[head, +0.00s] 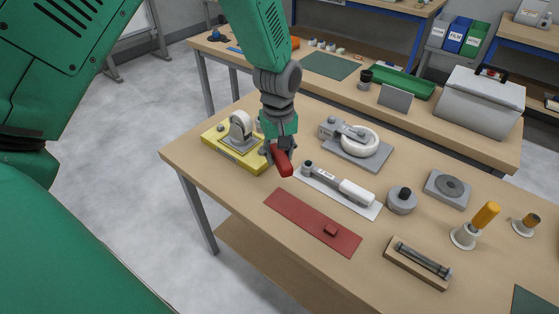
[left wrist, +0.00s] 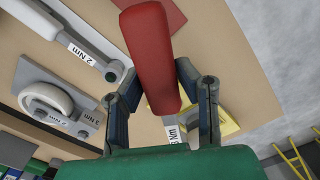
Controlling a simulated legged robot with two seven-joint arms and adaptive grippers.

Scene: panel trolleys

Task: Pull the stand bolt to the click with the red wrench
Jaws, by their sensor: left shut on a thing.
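My left gripper (head: 279,150) is shut on the red wrench (head: 282,162), whose red handle sticks out toward the front. In the left wrist view the handle (left wrist: 152,55) shows between the two fingers (left wrist: 160,100). The wrench's head is hidden, and I cannot see whether it touches a bolt. The gripper is at the right edge of a yellow stand (head: 222,146) carrying a white caster wheel (head: 240,128). The yellow stand (left wrist: 226,122) also shows partly behind a finger in the left wrist view. No stand bolt shows clearly. My right gripper is not in view.
A grey plate with a caster (head: 360,140) stands right of the gripper. A white-handled wrench (head: 357,191) lies on a white mat. A red mat (head: 295,215) with a small red block lies in front. A wooden holder (head: 408,270) and orange-handled tool (head: 486,216) are at right.

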